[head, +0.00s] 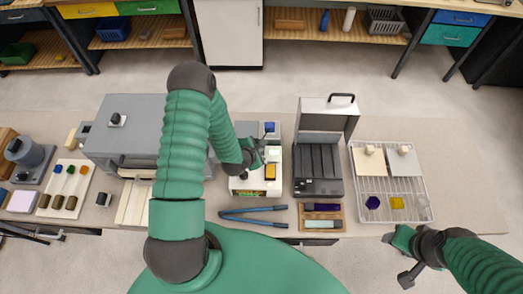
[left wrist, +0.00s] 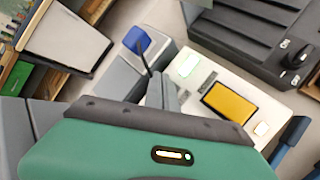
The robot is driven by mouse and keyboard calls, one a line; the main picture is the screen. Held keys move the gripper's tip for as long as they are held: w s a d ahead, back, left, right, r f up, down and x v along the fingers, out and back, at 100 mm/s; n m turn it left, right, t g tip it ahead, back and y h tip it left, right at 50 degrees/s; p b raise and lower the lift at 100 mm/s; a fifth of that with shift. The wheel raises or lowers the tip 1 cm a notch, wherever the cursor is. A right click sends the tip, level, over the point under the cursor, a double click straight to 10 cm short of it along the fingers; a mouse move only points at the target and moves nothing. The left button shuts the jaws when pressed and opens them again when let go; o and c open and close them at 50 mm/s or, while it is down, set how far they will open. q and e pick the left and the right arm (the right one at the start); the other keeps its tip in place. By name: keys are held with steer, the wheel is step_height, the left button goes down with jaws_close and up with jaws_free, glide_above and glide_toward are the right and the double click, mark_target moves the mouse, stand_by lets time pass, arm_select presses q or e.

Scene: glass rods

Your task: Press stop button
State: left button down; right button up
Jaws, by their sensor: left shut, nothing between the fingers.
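A cream control panel (head: 262,189) stands at the middle of the bench, with a yellow screen (head: 270,172). In the left wrist view, the panel (left wrist: 215,82) has a pale green-edged button (left wrist: 187,65) beyond the yellow screen (left wrist: 228,103) and a small pale button (left wrist: 262,129) nearer. I cannot read which button is stop. My left gripper (head: 257,157) is over the left side of the panel, shut and empty. Its dark fingers (left wrist: 162,92) point toward the panel's far left edge; contact cannot be told. My right gripper (head: 404,258) is off the bench's front edge, away from the panel.
A blue-topped part (head: 270,128) stands behind the panel. A black-ribbed unit with a raised lid (head: 325,118) is close on the right, and a grey box machine (head: 125,135) on the left. A wire rack (head: 420,183) is farther right.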

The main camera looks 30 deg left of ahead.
arm_select(q)
steer(key=shift+f, duration=0.15)
steer(key=shift+f+b, duration=0.25)
steer(key=shift+b, duration=0.1)
steer(key=shift+f+b, duration=0.45)
steer(key=shift+f, duration=0.05)
stand_by(0.6)
steer(key=shift+r, duration=0.1)
steer(key=shift+s+r+p, duration=0.1)
steer(key=shift+r+p, duration=0.65)
steer(key=shift+r, duration=0.1)
steer(key=shift+r, duration=0.1)
step_height(320, 180, up, 5)
steer(key=p, duration=0.4)
stand_by(0.5)
